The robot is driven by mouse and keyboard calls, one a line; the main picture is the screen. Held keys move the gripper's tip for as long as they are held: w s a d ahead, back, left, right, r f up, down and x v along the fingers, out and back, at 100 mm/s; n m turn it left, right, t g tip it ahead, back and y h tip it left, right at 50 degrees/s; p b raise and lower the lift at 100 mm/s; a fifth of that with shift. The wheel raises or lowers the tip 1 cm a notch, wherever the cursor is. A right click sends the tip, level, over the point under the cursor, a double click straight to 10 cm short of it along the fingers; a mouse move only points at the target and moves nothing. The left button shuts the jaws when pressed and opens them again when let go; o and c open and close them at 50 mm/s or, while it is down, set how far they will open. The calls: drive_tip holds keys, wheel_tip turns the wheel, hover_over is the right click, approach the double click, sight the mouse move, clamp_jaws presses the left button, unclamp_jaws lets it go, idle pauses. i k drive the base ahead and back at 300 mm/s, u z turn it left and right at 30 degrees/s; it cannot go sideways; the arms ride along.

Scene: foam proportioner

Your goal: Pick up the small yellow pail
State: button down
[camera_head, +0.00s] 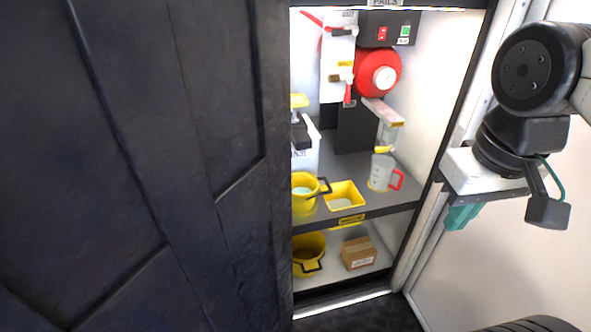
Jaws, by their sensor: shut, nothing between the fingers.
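A yellow pail (303,203) with a dark handle stands on the grey middle shelf of the cabinet, and pale contents show in it. Another yellow pail (309,246) with a dark handle stands on the lower shelf below it. The lower one looks somewhat larger. The dark panel at left cuts off the left side of both. My gripper (461,215), with teal fingers, is shut and empty at the right, outside the cabinet and apart from both pails.
A yellow square tray (345,195) sits right beside the upper pail. A clear jug with red handle (382,173) stands behind it to the right. A cardboard box (358,253) is on the lower shelf. The dark panel (150,170) fills the left. The cabinet's right frame (432,210) stands between my gripper and the shelves.

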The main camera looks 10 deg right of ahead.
sight(305, 186)
drive_tip(key=z, duration=1.05)
drive_tip(key=k, duration=0.95)
drive_tip(key=u, duration=0.9)
drive_tip(key=i, duration=1)
